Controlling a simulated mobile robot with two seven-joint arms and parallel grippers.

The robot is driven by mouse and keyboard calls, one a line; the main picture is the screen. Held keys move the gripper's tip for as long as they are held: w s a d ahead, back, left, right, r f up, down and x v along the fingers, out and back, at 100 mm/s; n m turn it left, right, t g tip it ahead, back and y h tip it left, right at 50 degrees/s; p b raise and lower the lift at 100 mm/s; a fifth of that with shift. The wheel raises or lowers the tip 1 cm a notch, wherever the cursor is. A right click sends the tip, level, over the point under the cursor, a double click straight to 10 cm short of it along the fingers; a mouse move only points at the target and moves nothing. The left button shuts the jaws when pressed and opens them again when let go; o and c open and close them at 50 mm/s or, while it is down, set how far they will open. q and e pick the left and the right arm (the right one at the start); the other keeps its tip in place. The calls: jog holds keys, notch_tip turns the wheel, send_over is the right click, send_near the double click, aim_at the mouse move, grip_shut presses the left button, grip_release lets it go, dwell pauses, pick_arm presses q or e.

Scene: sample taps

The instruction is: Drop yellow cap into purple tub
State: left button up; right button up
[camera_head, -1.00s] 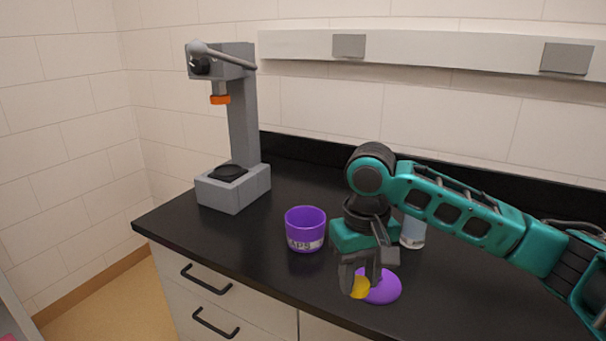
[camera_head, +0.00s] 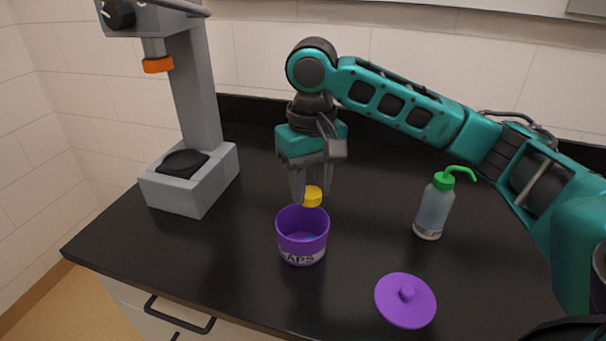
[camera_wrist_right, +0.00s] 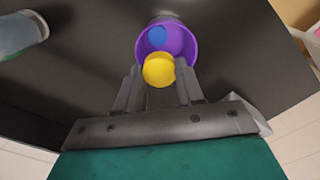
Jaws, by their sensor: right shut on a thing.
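The yellow cap (camera_head: 313,196) is held between the fingertips of my right gripper (camera_head: 311,190). It also shows in the right wrist view (camera_wrist_right: 158,69), at the tips of the fingers (camera_wrist_right: 159,88). The purple tub (camera_head: 302,250) stands open on the black bench, with a label on its front. In the head view the cap is just above the tub's back rim. In the wrist view the cap overlaps the near part of the tub (camera_wrist_right: 190,44). Something blue (camera_wrist_right: 157,36) lies inside the tub. My left gripper is not in view.
A purple lid (camera_head: 405,301) with a knob lies on the bench at the front right. A wash bottle (camera_head: 434,207) with a green top stands right of the tub. A grey press-like stand (camera_head: 190,188) with an orange ring is at the left.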

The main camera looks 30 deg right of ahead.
aim_at(312, 192)
jog(key=shift+s+f, duration=0.15)
jog(key=shift+f, duration=0.55)
notch_tip(312, 192, down, 2)
jog(key=shift+f, duration=0.1)
jog(key=shift+f+b, duration=0.95)
jog(key=shift+b, duration=0.3)
jog(key=shift+f+b, duration=0.2)
jog(key=shift+b, duration=0.15)
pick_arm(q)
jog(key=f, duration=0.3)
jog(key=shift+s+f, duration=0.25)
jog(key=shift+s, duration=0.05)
pick_arm(e)
jog(key=shift+r, duration=0.1)
jog(key=o, duration=0.7)
jog(key=shift+c, duration=0.2)
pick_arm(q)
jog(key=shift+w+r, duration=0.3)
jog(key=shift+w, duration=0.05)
pick_arm(e)
jog(key=o, duration=0.4)
jog(key=shift+o, duration=0.2)
jog(key=shift+r, duration=0.1)
